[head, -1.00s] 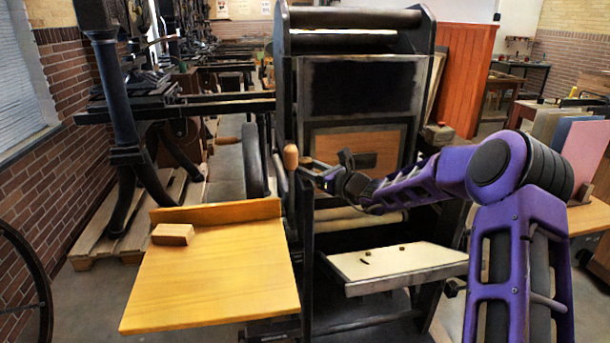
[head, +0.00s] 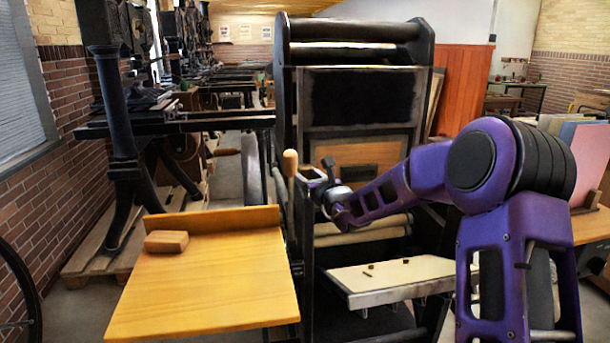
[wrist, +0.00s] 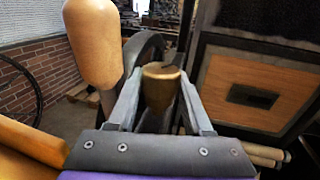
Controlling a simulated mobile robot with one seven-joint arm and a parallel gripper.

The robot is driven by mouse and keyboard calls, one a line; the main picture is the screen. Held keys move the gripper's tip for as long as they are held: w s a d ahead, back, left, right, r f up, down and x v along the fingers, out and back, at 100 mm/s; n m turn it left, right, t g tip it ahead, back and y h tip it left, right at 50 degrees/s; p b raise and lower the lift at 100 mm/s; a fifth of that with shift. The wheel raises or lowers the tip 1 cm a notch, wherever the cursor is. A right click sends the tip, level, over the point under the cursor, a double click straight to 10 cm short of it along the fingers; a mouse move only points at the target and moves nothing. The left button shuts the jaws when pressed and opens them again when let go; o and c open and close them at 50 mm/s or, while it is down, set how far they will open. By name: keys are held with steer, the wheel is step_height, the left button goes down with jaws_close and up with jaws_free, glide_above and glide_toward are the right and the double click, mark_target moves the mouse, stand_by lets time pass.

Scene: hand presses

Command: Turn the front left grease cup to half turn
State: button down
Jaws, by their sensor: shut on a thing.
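A brass-coloured, round-topped grease cup (wrist: 162,84) stands between the two fingers of my gripper (wrist: 160,92) in the wrist view. The fingers are shut on its sides. In the head view my gripper (head: 314,184) is at the front left of the black press (head: 360,96), just right of an upright wooden handle (head: 290,162). The cup itself cannot be made out there. The same handle stands close to the left finger in the wrist view (wrist: 93,42).
A wooden feed table (head: 205,285) with a small wooden block (head: 166,241) on it lies left of the gripper. A pale shelf (head: 392,280) with small pieces on it sits below right. A dark wheel (wrist: 148,50) is behind the cup.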

steer(key=shift+c, duration=1.6)
jaws_free()
